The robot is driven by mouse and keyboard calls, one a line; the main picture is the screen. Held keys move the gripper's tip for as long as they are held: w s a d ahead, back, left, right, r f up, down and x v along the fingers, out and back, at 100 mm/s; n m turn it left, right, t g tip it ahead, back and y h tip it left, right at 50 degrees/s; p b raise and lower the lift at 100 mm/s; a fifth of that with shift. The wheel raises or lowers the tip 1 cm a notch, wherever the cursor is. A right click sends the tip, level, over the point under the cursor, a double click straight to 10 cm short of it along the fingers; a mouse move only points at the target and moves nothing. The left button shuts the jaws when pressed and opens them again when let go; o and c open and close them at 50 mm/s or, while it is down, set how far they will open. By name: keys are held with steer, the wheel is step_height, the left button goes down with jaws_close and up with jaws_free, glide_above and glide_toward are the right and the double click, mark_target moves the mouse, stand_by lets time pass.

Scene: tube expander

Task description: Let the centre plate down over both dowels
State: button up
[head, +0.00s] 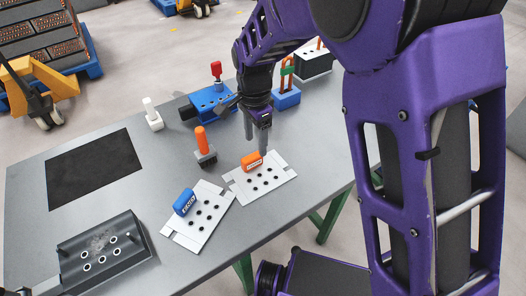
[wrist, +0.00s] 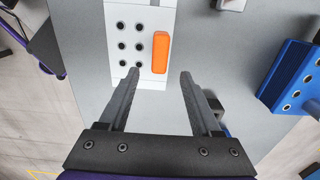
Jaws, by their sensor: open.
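A white plate with holes and an orange labelled grip (head: 251,160) lies flat on the table. A second white plate with holes and a blue labelled grip (head: 185,201) lies to its left and nearer. I cannot read which label marks the centre plate. My gripper (head: 256,143) is open and empty, pointing down just above the orange grip. In the wrist view the orange grip (wrist: 160,52) shows beyond the two spread fingertips (wrist: 160,76). A dark grey block with several holes (head: 103,258) sits at the near left; short dowel-like pins seem to stand at its corners, too small to be sure.
An upright orange-handled tool (head: 202,143) stands left of the orange-grip plate. Blue fixtures (head: 211,102) stand behind, with a white-topped piece (head: 152,115) at back left. A black mat (head: 94,168) lies at left. The table between mat and plates is clear.

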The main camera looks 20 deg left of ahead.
mark_target(252, 156)
steer(key=f, duration=0.4)
steer(key=s+f+b, duration=0.1)
steer(key=f, duration=0.1)
steer(key=shift+s+a+f, duration=0.1)
steer(key=shift+a+f, duration=0.05)
steer(key=shift+a, duration=0.25)
steer(key=shift+c, duration=0.2)
jaws_close()
stand_by(0.9)
